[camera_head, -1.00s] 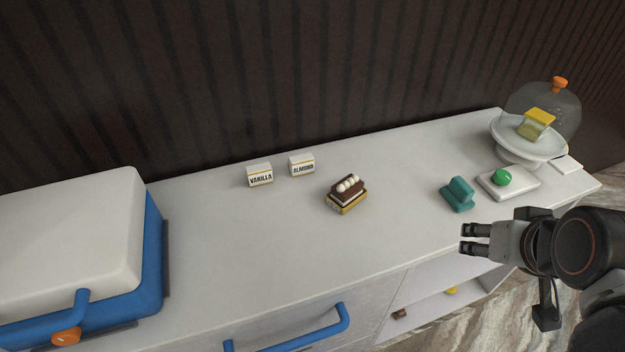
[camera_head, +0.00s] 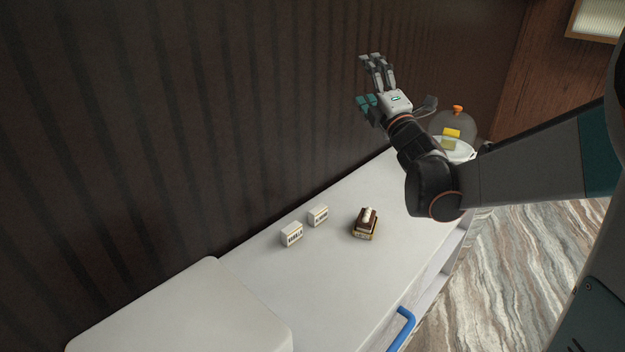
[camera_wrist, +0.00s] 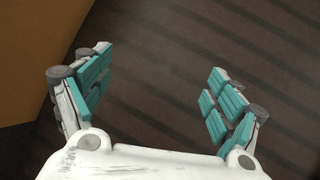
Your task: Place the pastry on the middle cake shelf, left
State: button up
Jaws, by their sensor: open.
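The pastry (camera_head: 365,223), a chocolate-brown layered piece with a white top, sits on a gold base on the white counter (camera_head: 330,265). My gripper (camera_head: 374,80) is raised well above the counter, up against the dark ribbed wall in the head view and apart from the pastry. In the wrist view my gripper (camera_wrist: 158,95) shows its teal-padded fingers spread wide with nothing between them. The cake shelf cannot be made out in these views.
Vanilla (camera_head: 291,235) and almond (camera_head: 318,215) boxes stand left of the pastry. A glass dome (camera_head: 458,124) with an orange knob covers a yellow cake (camera_head: 449,139) at the far end. A white-topped case (camera_head: 185,315) fills the near left. A blue handle (camera_head: 402,328) juts from the counter front.

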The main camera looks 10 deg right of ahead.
jog(key=w+d+f+n+y, duration=0.3)
jog(key=d+f+n+y, duration=0.25)
jog(key=n, duration=0.35)
jog(key=n+g+y, duration=0.8)
jog(key=n+g, duration=0.3)
jog(key=n, duration=0.6)
send_near(372, 216)
jog(key=v, duration=0.3)
jog(key=shift+w+d+r, duration=0.15)
jog(key=shift+w+d, duration=0.05)
jog(key=shift+d, duration=0.2)
jog(key=shift+a+f+g, duration=0.15)
jog(key=shift+f+g, duration=0.1)
jog(key=shift+g, duration=0.15)
jog(key=b+x, duration=0.1)
jog(key=x, duration=0.7)
jog(key=shift+b, duration=0.4)
jog(key=b+x, duration=0.2)
jog(key=x, duration=0.2)
jog(key=shift+a+f, duration=0.1)
jog(key=shift+a, duration=0.2)
jog(key=shift+w+a, duration=0.25)
jog(key=shift+a, duration=0.05)
jog(key=c, duration=1.2)
